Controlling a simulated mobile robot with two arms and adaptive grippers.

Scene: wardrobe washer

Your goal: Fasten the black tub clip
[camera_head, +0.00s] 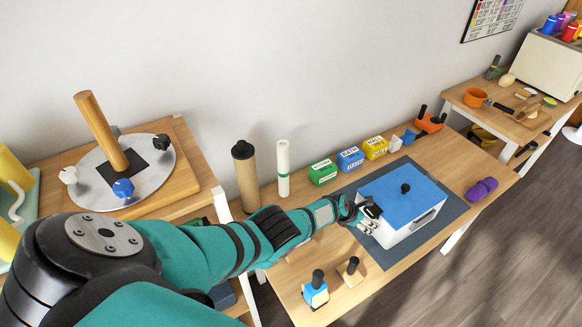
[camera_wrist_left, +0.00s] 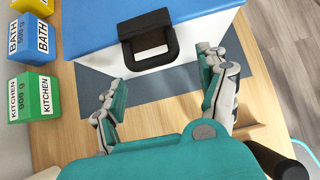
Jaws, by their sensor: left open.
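In the head view my left gripper (camera_head: 364,222) is at the tub's left end. My right gripper is not in view.
Green (camera_head: 323,172), blue (camera_head: 350,159) and yellow (camera_head: 375,147) boxes stand behind the tub. A purple item (camera_head: 481,189) lies right of the mat. Two black-knobbed blocks, one blue (camera_head: 316,292), one wooden (camera_head: 350,272), stand at the front. A white roll (camera_head: 283,168) stands by the wall.

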